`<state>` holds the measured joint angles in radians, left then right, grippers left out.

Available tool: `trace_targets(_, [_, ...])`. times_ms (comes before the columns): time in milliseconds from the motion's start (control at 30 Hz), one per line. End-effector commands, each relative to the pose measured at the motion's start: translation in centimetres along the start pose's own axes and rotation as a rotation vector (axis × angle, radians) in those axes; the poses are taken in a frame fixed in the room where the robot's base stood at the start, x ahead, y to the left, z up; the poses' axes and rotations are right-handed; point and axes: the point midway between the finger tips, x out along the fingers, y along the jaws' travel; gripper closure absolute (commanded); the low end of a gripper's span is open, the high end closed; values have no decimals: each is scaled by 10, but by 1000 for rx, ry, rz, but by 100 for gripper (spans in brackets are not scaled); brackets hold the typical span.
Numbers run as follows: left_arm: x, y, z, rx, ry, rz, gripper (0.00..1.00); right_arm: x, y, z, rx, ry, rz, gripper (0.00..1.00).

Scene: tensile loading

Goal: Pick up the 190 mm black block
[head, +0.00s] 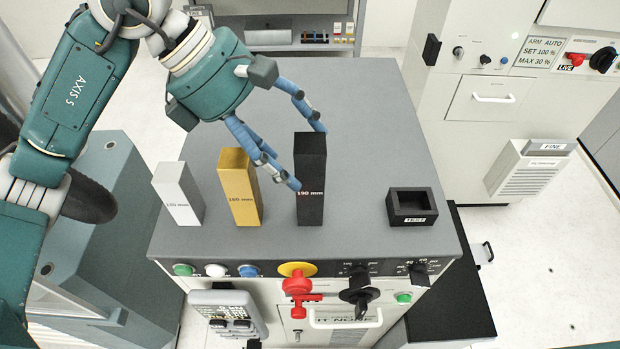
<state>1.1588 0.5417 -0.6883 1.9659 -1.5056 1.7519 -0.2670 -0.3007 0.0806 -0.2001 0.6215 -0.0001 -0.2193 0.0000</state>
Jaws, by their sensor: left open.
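The black block (312,208), labelled 190 mm, stands upright on the grey machine top (360,110) near its front edge. It is the tallest of the three blocks. My left gripper (303,157) reaches in from the upper left with its blue fingers spread open. One finger's tip is at the block's front left side, and another's is near its upper back edge. I cannot tell whether either touches the block. My right gripper is not in view.
A gold block (239,195) labelled 160 mm and a white block (178,196) stand to the left. A small black open box (413,217) sits on the right. Knobs and a red handle (297,284) line the front panel. The machine top's back right is clear.

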Motion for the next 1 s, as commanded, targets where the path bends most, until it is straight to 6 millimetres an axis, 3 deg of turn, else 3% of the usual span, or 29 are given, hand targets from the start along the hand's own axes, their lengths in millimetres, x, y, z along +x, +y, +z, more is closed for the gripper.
trace_targets(167, [14,-4,3,0,0,-6,27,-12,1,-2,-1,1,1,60])
trace_targets(400, [48,-7,3,0,0,-3,27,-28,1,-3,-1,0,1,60])
trace_targets(700, [55,-6,2,1,-1,1,27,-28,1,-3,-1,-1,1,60])
trace_targets(1000, [55,-6,2,0,0,1,85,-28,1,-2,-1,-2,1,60])
